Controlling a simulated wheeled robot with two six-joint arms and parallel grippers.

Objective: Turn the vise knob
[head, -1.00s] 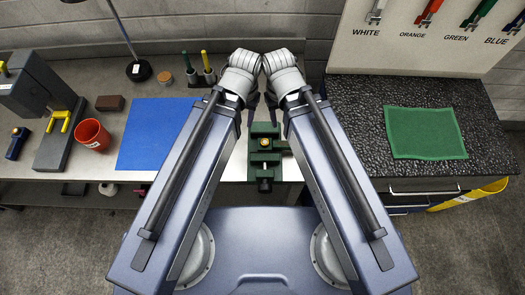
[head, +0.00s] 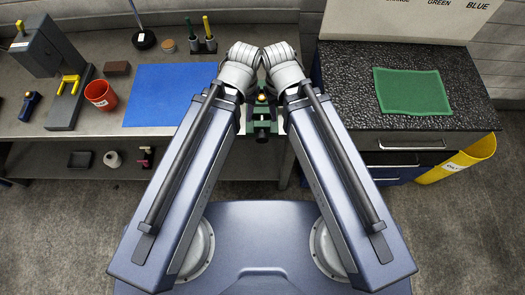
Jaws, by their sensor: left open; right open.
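A green vise (head: 261,114) stands at the bench's front edge, seen between my two forearms. My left gripper (head: 249,96) and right gripper (head: 275,94) are close together beyond my wrists, above the vise's far part. Both are open and empty, with their fingers mostly hidden by the wrists. Neither is at the dark knob. My arms hide parts of the bench around the vise.
On the metal bench (head: 60,130) are a blue mat (head: 165,95), a red cup (head: 101,96) and a grey machine (head: 50,55). A green cloth (head: 412,91) lies on the dark counter (head: 345,85) at right. Open floor shows at left.

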